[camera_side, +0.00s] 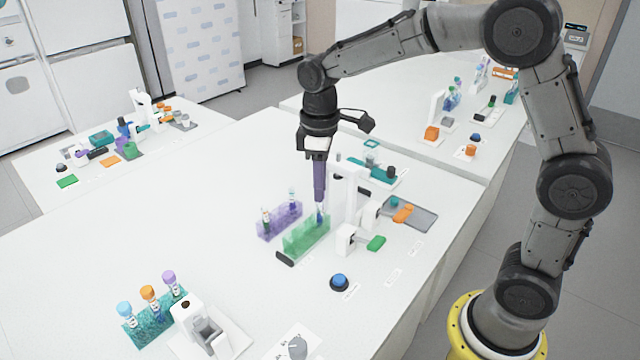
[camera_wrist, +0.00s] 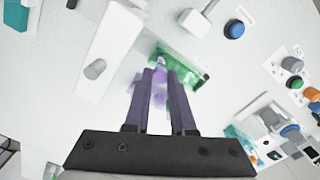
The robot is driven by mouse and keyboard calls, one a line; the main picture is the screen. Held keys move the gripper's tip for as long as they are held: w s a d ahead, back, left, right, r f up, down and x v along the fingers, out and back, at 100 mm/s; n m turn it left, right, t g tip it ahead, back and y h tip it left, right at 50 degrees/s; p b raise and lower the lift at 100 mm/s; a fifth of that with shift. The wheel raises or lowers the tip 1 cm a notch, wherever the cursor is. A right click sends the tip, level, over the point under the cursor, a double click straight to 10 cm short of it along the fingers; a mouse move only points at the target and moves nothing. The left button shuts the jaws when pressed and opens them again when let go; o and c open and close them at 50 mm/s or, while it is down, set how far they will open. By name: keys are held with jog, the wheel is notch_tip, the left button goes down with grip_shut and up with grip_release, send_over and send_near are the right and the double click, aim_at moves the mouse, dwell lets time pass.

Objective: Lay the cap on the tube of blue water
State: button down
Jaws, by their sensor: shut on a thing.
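My gripper (camera_side: 320,200) points straight down over the green see-through rack (camera_side: 307,238). In the wrist view my gripper (camera_wrist: 163,72) has its fingers close together, shut on a small pale thing at the tips, which I take for the cap; its shape is mostly hidden. A tube with blue in it (camera_side: 320,213) stands in the green rack right under the fingertips. I cannot tell whether the cap touches the tube's mouth. The green rack also shows in the wrist view (camera_wrist: 185,66), just beyond the fingertips.
A purple rack (camera_side: 279,222) with two tubes stands close beside the green rack. A white stand (camera_side: 346,195) rises just right of my gripper. A blue button (camera_side: 339,282) and a teal rack with capped tubes (camera_side: 152,327) are nearer the front.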

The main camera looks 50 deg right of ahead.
jog(key=shift+f, duration=0.15)
jog(key=c, duration=0.7)
grip_release()
jog(key=shift+r, duration=6.95)
